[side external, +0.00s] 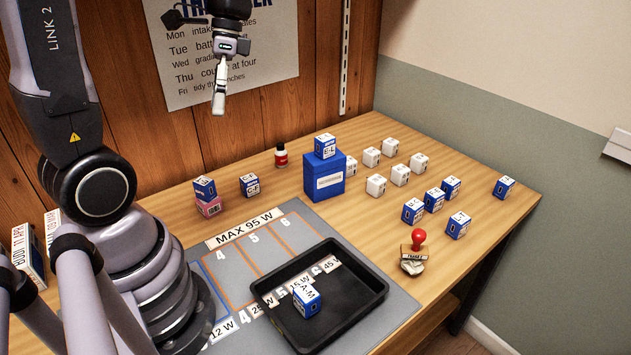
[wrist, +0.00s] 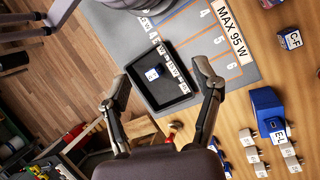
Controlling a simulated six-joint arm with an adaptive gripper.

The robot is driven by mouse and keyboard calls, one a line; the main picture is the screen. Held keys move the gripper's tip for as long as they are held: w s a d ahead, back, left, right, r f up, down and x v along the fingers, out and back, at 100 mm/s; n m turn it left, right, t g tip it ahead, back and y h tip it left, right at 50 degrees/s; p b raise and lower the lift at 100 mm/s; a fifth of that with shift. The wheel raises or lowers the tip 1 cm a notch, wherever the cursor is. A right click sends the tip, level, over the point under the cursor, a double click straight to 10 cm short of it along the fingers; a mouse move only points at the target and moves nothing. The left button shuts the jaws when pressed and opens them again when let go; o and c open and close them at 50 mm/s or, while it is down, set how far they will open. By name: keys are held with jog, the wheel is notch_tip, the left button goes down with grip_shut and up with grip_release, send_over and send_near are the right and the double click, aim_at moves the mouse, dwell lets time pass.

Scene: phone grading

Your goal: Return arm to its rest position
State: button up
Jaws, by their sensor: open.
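My gripper (side external: 219,103) hangs high over the back of the table, in front of the wall poster, in the side external view. In the wrist view my gripper (wrist: 160,97) has its two fingers spread wide apart with nothing between them. It is open and well above everything on the table. A black tray (side external: 366,307) lies on the grey mat (side external: 221,255), with one blue and white box (side external: 307,299) inside it. The tray also shows in the wrist view (wrist: 179,103), between and beyond the fingers.
A larger blue box (side external: 325,188) carries a small box (side external: 325,146). Several white boxes (side external: 376,185) and blue boxes (side external: 412,210) stand to its right. A red-handled stamp (side external: 418,240) stands near the front edge. Air around my gripper is clear.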

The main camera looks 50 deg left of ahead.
jog(key=s+d+r+n+t+y, duration=0.1)
jog(key=s+d+r+n+t, duration=0.3)
jog(key=t, duration=0.5)
jog(key=shift+s+d+r+t+y, duration=0.35)
jog(key=shift+s+r, duration=0.5)
jog(key=shift+r, duration=0.35)
